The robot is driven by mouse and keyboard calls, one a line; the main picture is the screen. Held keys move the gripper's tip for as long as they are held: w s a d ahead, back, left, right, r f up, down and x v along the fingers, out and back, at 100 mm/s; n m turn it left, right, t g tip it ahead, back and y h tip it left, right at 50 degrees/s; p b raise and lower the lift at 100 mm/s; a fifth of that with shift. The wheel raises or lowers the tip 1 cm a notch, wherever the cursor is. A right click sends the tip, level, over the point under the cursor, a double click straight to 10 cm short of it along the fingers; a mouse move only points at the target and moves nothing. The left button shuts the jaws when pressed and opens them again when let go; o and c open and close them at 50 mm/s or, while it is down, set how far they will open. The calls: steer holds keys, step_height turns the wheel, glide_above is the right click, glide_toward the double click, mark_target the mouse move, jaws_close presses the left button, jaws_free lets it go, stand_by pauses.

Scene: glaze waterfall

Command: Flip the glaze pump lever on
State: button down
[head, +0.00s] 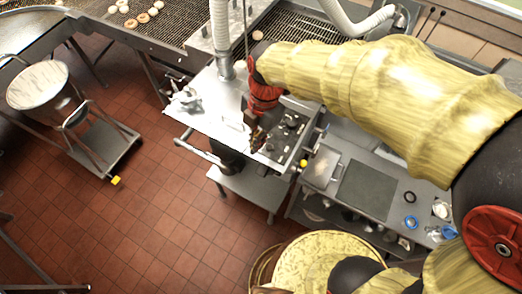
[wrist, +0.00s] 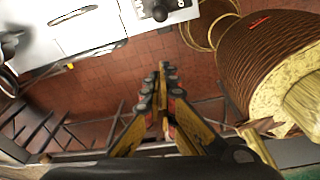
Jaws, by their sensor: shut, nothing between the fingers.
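My gripper (head: 257,140) hangs in front of the metal machine in the head view, below my yellow-sleeved arm. Its two fingers meet at the tips in the wrist view (wrist: 162,68), shut with nothing between them. A dark control panel (head: 284,146) with small knobs lies just right of my gripper in the head view, partly behind it. The wrist view shows a black knob or lever end (wrist: 160,12) on a pale panel at the top edge, beyond and apart from my fingertips. I cannot tell which control is the glaze pump lever, or its position.
A steel worktop (head: 368,190) with tape rolls stands right of the machine. A round pot (head: 38,86) on a wheeled cart stands at left. Pastries (head: 124,9) lie on a rack at the back. Red tiled floor (head: 150,220) is open at lower left.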

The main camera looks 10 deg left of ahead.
mark_target(271, 148)
steer(key=shift+f, duration=0.1)
stand_by(0.4)
step_height(271, 148, down, 9)
steer(key=w+d+p, duration=0.1)
steer(key=w+p, duration=0.1)
steer(key=shift+p, duration=0.35)
steer(key=shift+w, duration=0.15)
steer(key=shift+w, duration=0.1)
stand_by(0.4)
